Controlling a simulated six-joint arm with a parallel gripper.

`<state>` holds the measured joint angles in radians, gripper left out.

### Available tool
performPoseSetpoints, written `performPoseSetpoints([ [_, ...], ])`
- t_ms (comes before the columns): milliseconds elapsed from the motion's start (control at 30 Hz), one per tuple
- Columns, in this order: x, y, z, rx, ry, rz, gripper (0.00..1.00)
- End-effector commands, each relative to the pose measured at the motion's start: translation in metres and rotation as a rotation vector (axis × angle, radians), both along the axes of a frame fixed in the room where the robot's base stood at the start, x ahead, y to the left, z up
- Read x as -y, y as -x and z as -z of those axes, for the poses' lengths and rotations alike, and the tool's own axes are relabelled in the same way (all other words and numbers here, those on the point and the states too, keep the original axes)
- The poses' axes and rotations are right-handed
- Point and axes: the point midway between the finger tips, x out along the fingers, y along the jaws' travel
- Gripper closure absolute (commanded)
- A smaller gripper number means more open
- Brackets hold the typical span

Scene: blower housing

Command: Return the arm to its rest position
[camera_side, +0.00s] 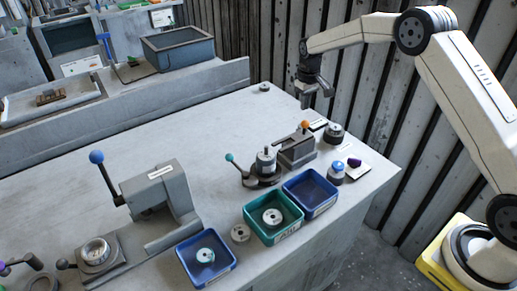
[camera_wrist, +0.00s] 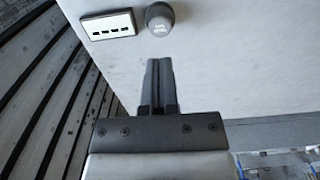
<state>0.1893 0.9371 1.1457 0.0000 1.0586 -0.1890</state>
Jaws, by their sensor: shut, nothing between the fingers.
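My gripper (camera_side: 318,90) hangs in the air above the back right part of the grey table, at the end of my white arm. In the wrist view my gripper (camera_wrist: 158,62) has its two fingers together, with nothing between them. In the side view its fingers point down, well clear of the parts on the table.
On the table (camera_side: 140,140) are a blue-knobbed press (camera_side: 155,195), a fixture with an orange knob (camera_side: 297,150), a green bin (camera_side: 262,232), a blue bin (camera_side: 318,203) and another blue bin (camera_side: 188,272). A slatted wall (camera_side: 360,90) stands close behind.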

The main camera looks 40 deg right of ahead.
Motion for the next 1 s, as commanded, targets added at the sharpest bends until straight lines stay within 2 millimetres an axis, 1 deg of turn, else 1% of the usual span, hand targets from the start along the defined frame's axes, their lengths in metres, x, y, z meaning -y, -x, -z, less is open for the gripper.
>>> performPoseSetpoints([
  [267, -0.003, 0.004, -0.003, 0.004, 0.001, 0.004, 1.0],
  [467, -0.013, 0.02, -0.012, 0.016, 0.003, 0.017, 1.0],
  [567, -0.021, 0.033, -0.018, 0.026, 0.004, 0.028, 1.0],
  [700, -0.032, 0.056, -0.026, 0.043, 0.005, 0.041, 1.0],
  [1000, -0.054, 0.104, -0.036, 0.075, 0.007, 0.06, 1.0],
])
